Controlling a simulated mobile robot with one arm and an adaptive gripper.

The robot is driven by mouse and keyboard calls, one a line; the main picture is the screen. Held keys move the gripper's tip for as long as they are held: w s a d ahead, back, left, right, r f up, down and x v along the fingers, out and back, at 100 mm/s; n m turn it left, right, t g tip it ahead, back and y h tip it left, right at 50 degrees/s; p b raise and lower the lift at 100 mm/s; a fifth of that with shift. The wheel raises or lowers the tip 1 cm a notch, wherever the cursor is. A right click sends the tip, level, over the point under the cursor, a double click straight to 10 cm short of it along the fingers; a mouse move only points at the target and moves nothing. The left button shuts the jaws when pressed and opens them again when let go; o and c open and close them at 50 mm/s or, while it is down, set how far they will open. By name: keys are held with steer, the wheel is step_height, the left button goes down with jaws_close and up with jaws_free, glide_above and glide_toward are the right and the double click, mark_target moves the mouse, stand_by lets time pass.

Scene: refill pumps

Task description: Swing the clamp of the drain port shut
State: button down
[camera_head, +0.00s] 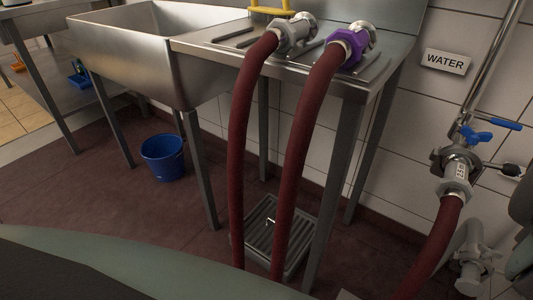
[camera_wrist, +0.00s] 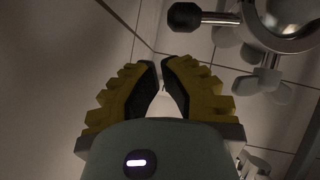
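A grey pipe fitting with a protruding clamp-like part (camera_head: 474,272), which looks like the drain port, sits low at the right edge in the head view. In the wrist view, a round metal port (camera_wrist: 290,38) is at the upper right, cut by the frame. A metal lever with a black knob (camera_wrist: 185,17) sticks out from it to the left. My gripper (camera_wrist: 161,65) has yellow fingers with black pads. The fingertips nearly meet, with nothing seen between them. They appear below and left of the knob, apart from it. The clamp's exact position is unclear.
A dark red hose (camera_head: 436,245) hangs from the blue-handled water valve (camera_head: 473,134), left of the grey fitting. Two more hoses run down from the steel sink counter (camera_head: 383,70). A floor drain (camera_head: 290,225) and blue bucket (camera_head: 162,157) are farther left. A tiled wall stands behind.

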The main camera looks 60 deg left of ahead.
steer(key=shift+w+d+f+b, duration=0.1)
steer(key=shift+d+f+b, duration=0.1)
steer(key=shift+f+b, duration=0.55)
steer(key=shift+w+d+f+b, duration=0.15)
steer(key=shift+f+b, duration=0.35)
steer(key=shift+f, duration=0.3)
steer(key=shift+d+f, duration=0.1)
